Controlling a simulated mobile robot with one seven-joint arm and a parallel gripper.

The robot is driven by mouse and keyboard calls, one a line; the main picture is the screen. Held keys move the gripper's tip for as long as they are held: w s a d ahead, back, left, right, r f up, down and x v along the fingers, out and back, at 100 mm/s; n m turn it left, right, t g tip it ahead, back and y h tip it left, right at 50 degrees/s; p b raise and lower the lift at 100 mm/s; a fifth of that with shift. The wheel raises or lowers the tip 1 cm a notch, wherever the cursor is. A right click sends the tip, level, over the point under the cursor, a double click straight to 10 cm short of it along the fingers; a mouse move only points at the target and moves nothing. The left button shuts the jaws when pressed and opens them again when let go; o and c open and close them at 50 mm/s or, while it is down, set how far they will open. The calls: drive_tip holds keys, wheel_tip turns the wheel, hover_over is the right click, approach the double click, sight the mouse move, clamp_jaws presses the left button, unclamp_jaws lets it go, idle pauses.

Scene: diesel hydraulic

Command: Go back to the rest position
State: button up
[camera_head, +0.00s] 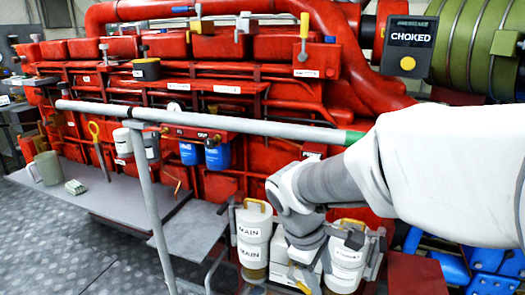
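My white and grey arm reaches in from the right edge, and its wrist bends downward low in the middle of the view. My gripper (305,272) is at the lower end of the wrist, near the bottom of the picture. It is between two white canisters, the left one (254,236) labelled MAIN and the right one (347,262). Its fingers are hard to make out against the parts around them. I cannot tell whether they are open, shut or touching anything.
A grey handrail (220,122) on a post (152,205) crosses in front of the red engine (290,95). A grey bench (110,195) at the left holds a mug (47,168). A CHOKED sign (408,46) is at the upper right. Patterned floor shows at lower left.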

drive_tip(key=s+d+r+m+t+y, duration=0.3)
drive_tip(key=s+r+m+t, duration=0.2)
drive_tip(key=s+r+m, duration=0.5)
wheel_tip(320, 180, up, 19)
drive_tip(key=p, duration=2)
drive_tip(key=shift+s+m, duration=0.15)
drive_tip(key=shift+m, duration=0.25)
drive_tip(key=shift+a, duration=0.1)
